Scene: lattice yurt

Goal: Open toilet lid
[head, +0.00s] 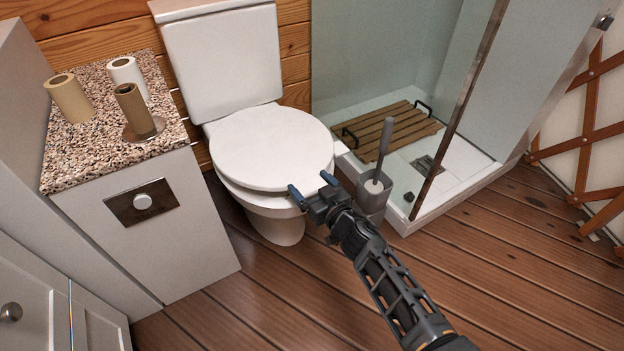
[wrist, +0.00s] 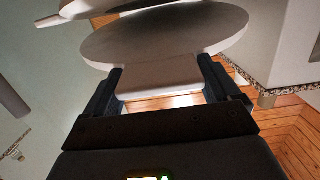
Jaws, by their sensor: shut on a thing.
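The white toilet (head: 275,225) stands against the wood wall. Its oval lid (head: 268,147) lies over the bowl, nearly flat, with a narrow dark gap below its front edge. My gripper (head: 312,186) is at the lid's front right edge, its two dark fingers apart and the jaws shut on the lid. The exact contact is hard to see.
A toilet brush in a grey holder (head: 372,195) stands close right of my gripper. The glass shower (head: 465,110) is behind it. A cabinet with a speckled top (head: 75,150) and paper rolls (head: 68,98) is on the left. The front wood floor is clear.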

